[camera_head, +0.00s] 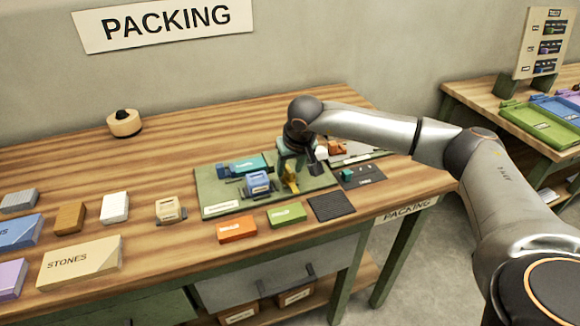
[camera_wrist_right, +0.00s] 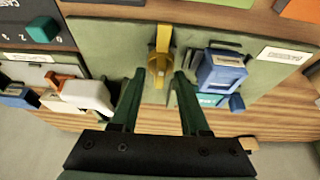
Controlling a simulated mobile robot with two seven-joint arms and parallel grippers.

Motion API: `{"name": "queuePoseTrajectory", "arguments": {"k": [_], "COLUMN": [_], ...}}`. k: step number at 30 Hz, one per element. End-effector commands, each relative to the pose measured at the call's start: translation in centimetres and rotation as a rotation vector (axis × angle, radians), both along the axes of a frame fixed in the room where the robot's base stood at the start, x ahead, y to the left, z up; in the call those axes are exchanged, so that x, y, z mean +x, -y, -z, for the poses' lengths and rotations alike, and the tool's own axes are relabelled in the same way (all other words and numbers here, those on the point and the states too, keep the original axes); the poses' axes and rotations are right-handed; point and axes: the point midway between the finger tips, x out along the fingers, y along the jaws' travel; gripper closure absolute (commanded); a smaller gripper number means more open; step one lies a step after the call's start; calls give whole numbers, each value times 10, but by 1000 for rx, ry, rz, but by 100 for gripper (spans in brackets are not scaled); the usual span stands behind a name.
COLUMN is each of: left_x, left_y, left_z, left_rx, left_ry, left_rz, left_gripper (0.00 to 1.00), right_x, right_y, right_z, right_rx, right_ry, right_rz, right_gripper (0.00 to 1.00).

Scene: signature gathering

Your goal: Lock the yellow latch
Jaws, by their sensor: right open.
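The yellow latch (camera_head: 291,180) stands on the green board (camera_head: 212,190) on the packing table. In the right wrist view the latch (camera_wrist_right: 160,62) is a yellow bar with a round hub at its lower end. My right gripper (camera_head: 302,172) is over the board's right part. Its two green fingers (camera_wrist_right: 157,75) are open, one on each side of the latch's hub, and nothing is clamped. Whether a finger touches the latch I cannot tell. A blue block-like device (camera_wrist_right: 222,72) stands beside the latch on the board. My left gripper is not in view.
A teal part (camera_head: 245,164) lies behind the blue device. Orange (camera_head: 237,230) and green (camera_head: 286,215) blocks and a dark ribbed pad (camera_head: 331,207) line the board's front. A dark panel with a teal slider (camera_head: 347,173) is at right. A round wooden object (camera_head: 124,124) stands at back left.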

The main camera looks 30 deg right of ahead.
Motion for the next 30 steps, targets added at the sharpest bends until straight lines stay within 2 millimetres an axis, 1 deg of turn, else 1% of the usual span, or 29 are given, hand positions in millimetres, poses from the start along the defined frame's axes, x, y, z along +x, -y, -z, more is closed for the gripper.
{"name": "queuePoseTrajectory", "arguments": {"k": [3,9,11,21,30], "left_x": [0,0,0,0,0], "left_y": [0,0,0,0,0], "left_z": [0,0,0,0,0], "left_rx": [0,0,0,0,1], "left_ry": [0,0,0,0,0], "left_rz": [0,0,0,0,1], "left_gripper": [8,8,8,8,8], "right_x": [1,1,1,1,1], "right_y": [0,0,0,0,0], "right_z": [3,3,3,3,3], "right_rx": [0,0,0,0,0], "right_ry": [0,0,0,0,0], "right_rz": [-1,0,0,0,0], "right_gripper": [55,55,61,99,100]}}
